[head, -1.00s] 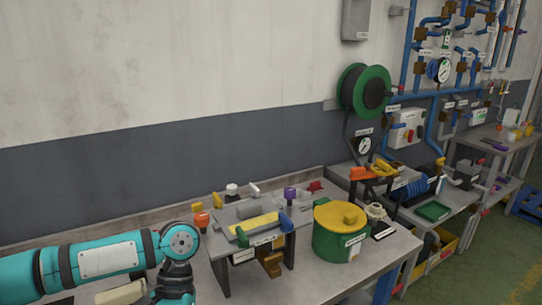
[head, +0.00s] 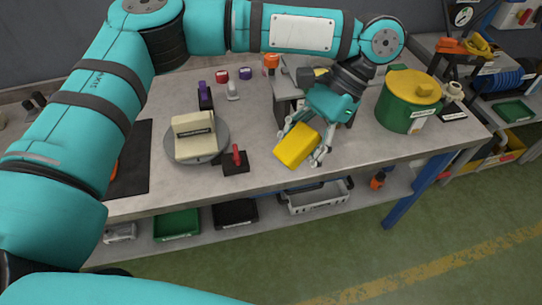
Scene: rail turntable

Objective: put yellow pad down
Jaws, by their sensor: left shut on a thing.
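The yellow pad (head: 298,147) is a yellow block near the front edge of the workbench, in the middle of the head view. My left gripper (head: 306,143) is shut on it, with silver fingers at its sides. The pad is tilted, and I cannot tell whether it touches the bench. The round grey turntable (head: 216,143) is left of it, with a cream block (head: 193,134) on top. My right gripper is not in view.
A small black base with a red lever (head: 236,160) stands between turntable and pad. A green pot with a yellow lid (head: 407,103) is to the right. A black mat (head: 130,160) lies at left. Bins (head: 177,225) sit on the shelf below. Bare bench (head: 260,115) shows behind the pad.

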